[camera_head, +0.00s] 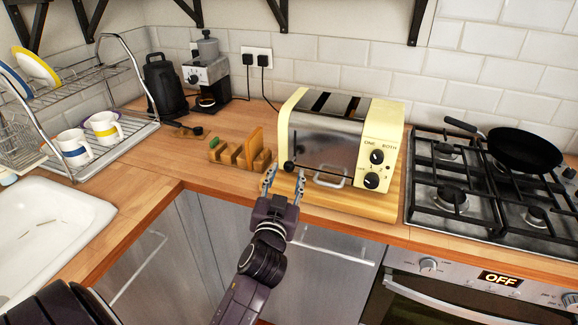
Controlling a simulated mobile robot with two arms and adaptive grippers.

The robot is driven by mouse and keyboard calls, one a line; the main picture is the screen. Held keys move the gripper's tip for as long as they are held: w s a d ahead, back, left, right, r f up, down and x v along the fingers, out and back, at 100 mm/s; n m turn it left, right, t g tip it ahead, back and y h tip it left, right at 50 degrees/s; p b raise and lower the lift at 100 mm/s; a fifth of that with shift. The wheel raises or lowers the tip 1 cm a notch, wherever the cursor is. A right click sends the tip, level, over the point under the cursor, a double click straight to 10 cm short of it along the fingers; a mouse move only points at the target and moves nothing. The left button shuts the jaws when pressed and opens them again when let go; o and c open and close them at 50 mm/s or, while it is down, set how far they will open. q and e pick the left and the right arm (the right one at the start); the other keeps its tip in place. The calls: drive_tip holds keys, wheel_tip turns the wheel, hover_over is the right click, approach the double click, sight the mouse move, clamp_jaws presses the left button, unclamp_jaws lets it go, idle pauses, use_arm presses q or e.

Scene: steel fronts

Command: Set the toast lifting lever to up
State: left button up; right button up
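The cream and steel toaster (327,137) stands on a wooden board (372,203) on the counter. Its front end has black dials, and its slots look empty from here. A small black knob (289,166), which looks like the lifting lever, sits low at the toaster's left corner. My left gripper (284,182) is open, its two fingers apart, just in front of this knob. The knob shows between and slightly beyond the fingertips; I cannot tell whether they touch it. My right gripper is not in view.
A wooden rack (240,155) stands close left of the toaster. A gas hob with a black pan (524,148) is at the right. A coffee grinder (207,75), black kettle (165,85), dish rack (100,75) and sink (45,225) are at the left.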

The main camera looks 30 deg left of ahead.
sight(288, 171)
use_arm(q)
drive_tip(key=shift+x, duration=1.95)
drive_tip(key=shift+f, duration=0.1)
drive_tip(key=shift+c, duration=0.4)
clamp_jaws()
